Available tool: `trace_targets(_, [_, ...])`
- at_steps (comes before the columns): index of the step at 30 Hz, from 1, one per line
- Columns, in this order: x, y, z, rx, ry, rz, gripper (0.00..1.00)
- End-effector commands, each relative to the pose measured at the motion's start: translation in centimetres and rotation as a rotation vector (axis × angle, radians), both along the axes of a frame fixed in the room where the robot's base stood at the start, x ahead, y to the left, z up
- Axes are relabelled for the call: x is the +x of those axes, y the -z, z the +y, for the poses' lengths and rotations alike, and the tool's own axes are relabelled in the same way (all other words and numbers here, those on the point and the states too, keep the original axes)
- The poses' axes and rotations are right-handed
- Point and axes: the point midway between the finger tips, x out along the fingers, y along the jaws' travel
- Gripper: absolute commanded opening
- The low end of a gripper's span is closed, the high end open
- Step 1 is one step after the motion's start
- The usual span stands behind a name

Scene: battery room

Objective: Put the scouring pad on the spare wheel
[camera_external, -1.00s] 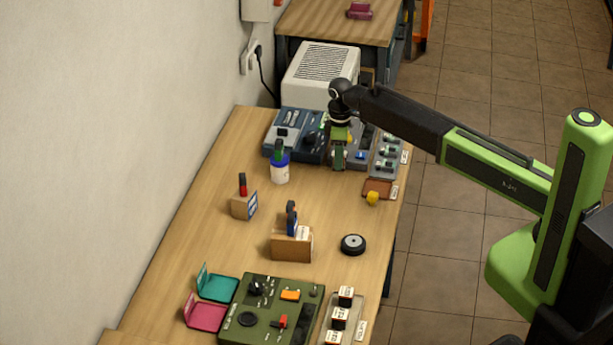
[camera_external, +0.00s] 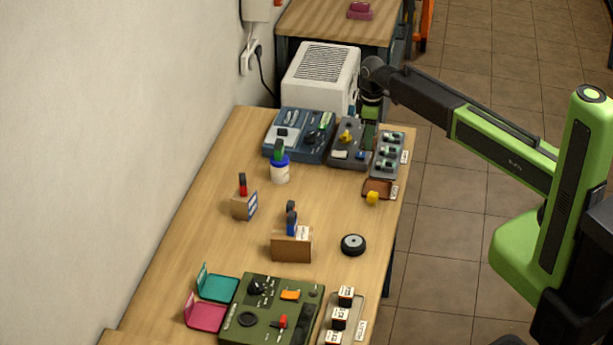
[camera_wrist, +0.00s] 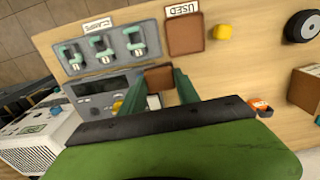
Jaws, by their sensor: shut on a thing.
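My gripper (camera_external: 369,132) is over the far right part of the bench, above the grey units. In the wrist view its two green fingers (camera_wrist: 160,82) are closed on a flat brown piece, which I take to be the scouring pad (camera_wrist: 159,76). The pad cannot be made out in the external view. The spare wheel (camera_external: 353,245), black with a pale hub, lies flat near the bench's right edge, well in front of my gripper. It also shows at the upper right of the wrist view (camera_wrist: 302,26). Nothing lies on it.
A brown tray (camera_external: 377,188) labelled USED and a yellow block (camera_external: 372,199) lie between gripper and wheel. A cardboard holder (camera_external: 291,246) stands left of the wheel. A white vented box (camera_external: 320,76) and a bottle (camera_external: 280,170) stand nearby. Bench around the wheel is clear.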

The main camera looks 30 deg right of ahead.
Motion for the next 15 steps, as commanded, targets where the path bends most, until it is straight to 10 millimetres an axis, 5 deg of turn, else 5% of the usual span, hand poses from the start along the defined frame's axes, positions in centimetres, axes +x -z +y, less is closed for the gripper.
trace_targets(5, [-4.0, 0.0, 0.6, 0.0, 0.185, 0.0, 0.0])
trace_targets(11, [-8.8, -0.1, 5.0, 0.0, 0.265, 0.0, 0.0])
trace_targets(15, [-13.5, -0.2, 9.6, 0.0, 0.267, 0.0, 0.0])
